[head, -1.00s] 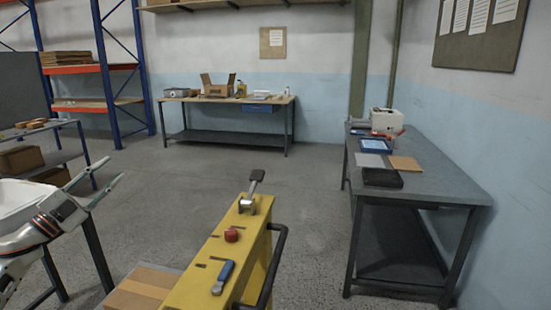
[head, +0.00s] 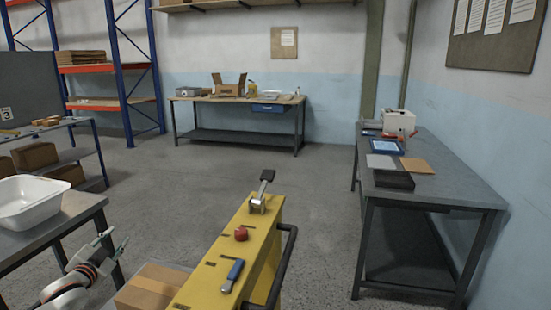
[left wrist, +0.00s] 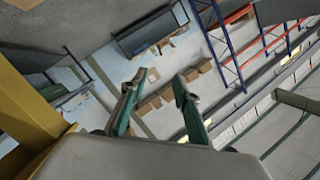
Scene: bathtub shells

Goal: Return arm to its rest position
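My left gripper (head: 116,238) is low at the left of the head view. It is beside the front edge of the table that bears a white tub (head: 30,203), and below the tabletop's far edge in the picture. In the left wrist view its two green-grey fingers (left wrist: 160,80) stand apart with nothing between them, so it is open and empty. No tub is seen in that wrist view. My right arm and right gripper are not in view.
A yellow console (head: 225,262) with a lever, red button and blue handle stands just right of my left arm. A cardboard box (head: 150,287) is beside it. A grey table (head: 440,180) stands at right, a workbench (head: 237,99) at the back. Open floor lies between.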

